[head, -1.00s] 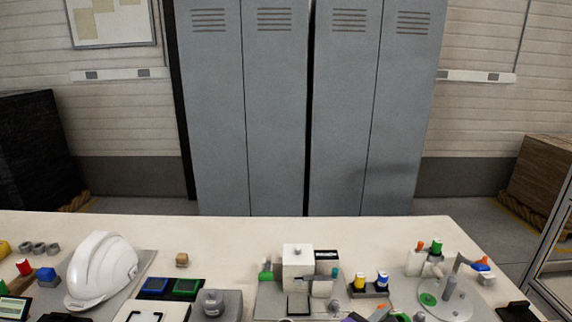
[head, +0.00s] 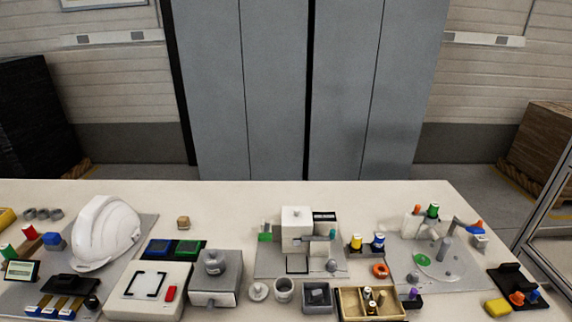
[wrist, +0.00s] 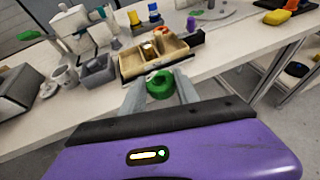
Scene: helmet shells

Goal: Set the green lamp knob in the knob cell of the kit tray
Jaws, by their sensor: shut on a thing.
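The green lamp knob (wrist: 158,88) is round and is held between the grey fingers of my gripper (wrist: 161,84) in the wrist view. A small red patch shows just behind the knob. The kit tray (wrist: 125,68) is a tan, divided tray beyond the fingertips. The knob appears apart from it, on its near side. A back compartment holds small brass-coloured parts, and other compartments look empty. In the head view the tray (head: 343,305) is at the bottom edge, its front cut off. My gripper is not seen in the head view.
A dark grey bin (head: 317,297) and a round grey cup (head: 284,289) stand left of the tray. A purple piece in a black holder (head: 413,302) stands close on its right. An orange ring (head: 380,270) lies behind it. The table's front edge runs near the tray.

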